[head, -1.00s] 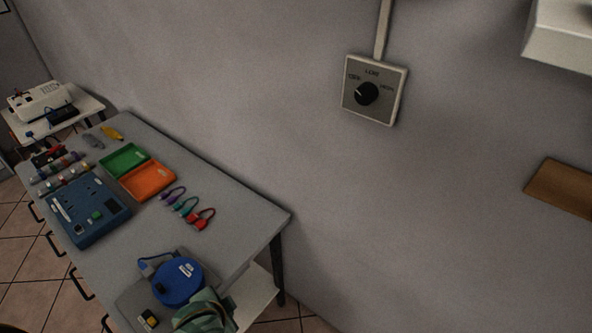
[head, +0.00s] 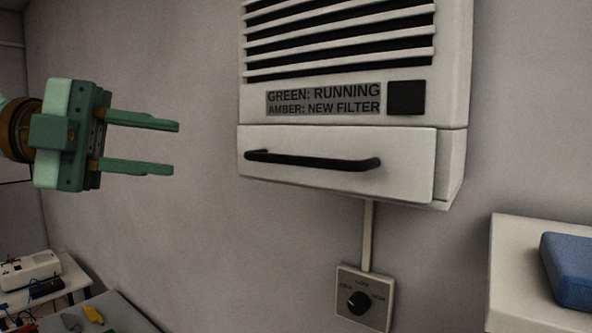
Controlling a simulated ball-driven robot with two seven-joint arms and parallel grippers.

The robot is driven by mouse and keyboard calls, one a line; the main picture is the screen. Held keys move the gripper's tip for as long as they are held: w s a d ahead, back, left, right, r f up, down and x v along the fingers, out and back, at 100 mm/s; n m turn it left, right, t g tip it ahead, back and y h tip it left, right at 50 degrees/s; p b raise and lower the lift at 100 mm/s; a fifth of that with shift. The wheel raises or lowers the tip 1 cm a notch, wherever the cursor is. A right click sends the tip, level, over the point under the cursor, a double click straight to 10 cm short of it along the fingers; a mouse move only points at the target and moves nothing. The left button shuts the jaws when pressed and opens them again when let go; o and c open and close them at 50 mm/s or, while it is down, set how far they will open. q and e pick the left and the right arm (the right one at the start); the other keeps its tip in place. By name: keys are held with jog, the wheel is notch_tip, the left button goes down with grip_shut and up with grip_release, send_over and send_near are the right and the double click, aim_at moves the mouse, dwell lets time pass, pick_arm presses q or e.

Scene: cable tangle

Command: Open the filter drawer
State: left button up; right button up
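The filter drawer (head: 330,180) is the white front panel at the bottom of a wall-mounted air unit (head: 455,60). It sits flush with the unit and looks closed. A black bar handle (head: 312,161) runs across the drawer front. My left gripper (head: 176,147) is at the left, level with the handle and apart from it. Its two green fingers are spread, with nothing between them, and point right toward the drawer. My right gripper is not in view.
A dark square indicator (head: 406,98) sits beside the label above the drawer. A dial box (head: 362,299) hangs on the wall below. A white surface at lower right (head: 510,265) holds a blue object (head: 570,270). A table with items stands at lower left.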

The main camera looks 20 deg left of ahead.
aim_at(289, 160)
pick_arm(q)
jog(key=p+x, duration=0.3)
jog(key=x, duration=1.3)
jog(key=shift+s+d+r+p, duration=0.1)
jog(key=shift+d+r+p, duration=0.1)
jog(key=shift+p, duration=0.2)
grip_shut()
